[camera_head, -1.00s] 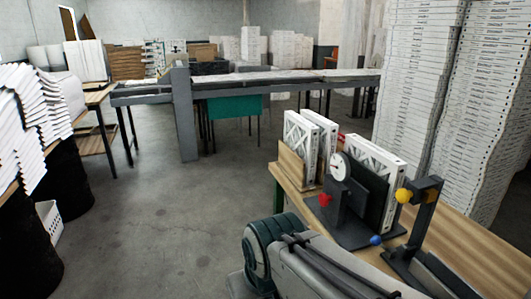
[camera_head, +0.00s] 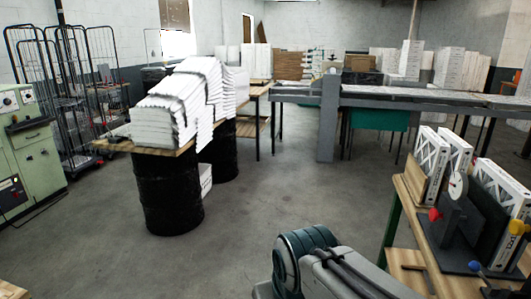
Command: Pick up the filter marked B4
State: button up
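Several white boxed filters stand upright on the wooden bench (camera_head: 412,190) at the right. One filter (camera_head: 431,160) is at the bench's left end, with another filter (camera_head: 457,153) just behind it. A further filter (camera_head: 508,190) stands behind a dark stand (camera_head: 462,225) with a round dial (camera_head: 457,186). Part of my arm shows at the bottom centre, left of the bench. My gripper is out of view.
Black drums (camera_head: 170,190) carry a wooden board with stacked white sheets (camera_head: 172,115) at left. A green machine (camera_head: 25,150) and wire cages (camera_head: 70,75) stand farther left. A long grey conveyor table (camera_head: 420,98) crosses the back. The middle floor is clear.

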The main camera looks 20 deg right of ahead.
aim_at(460, 154)
jog(key=z, duration=0.1)
jog(key=i, duration=1.6)
jog(key=z, duration=0.45)
jog(key=i, duration=1.65)
jog(key=z, duration=1.25)
jog(key=i, duration=0.85)
jog(key=z, duration=1.7)
jog(key=i, duration=1)
jog(key=z, duration=0.15)
